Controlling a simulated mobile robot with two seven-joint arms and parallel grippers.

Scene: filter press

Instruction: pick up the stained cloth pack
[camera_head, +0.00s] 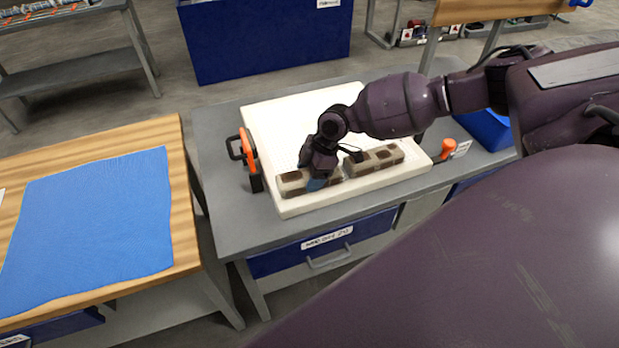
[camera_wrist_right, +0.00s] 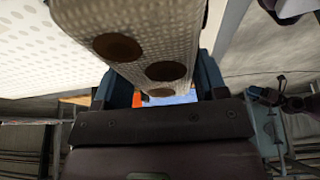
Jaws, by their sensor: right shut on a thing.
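The stained cloth pack (camera_head: 296,181) is a long beige bundle with brown blotches, at the front of a white slab (camera_head: 290,118). A similar blotched length (camera_head: 374,160) shows to the right of my gripper; I cannot tell whether the two are joined. My right gripper (camera_head: 319,180) points down and is shut on the pack. In the right wrist view the pack (camera_wrist_right: 150,45), woven with round brown stains, lies between the two fingers (camera_wrist_right: 165,95). Whether it touches the slab is unclear. My left gripper is not in view.
A wooden table (camera_head: 110,138) with a blue cloth (camera_head: 95,220) stands to the left. A blue bin (camera_head: 265,45) stands behind. A blue tray (camera_head: 487,130) is right.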

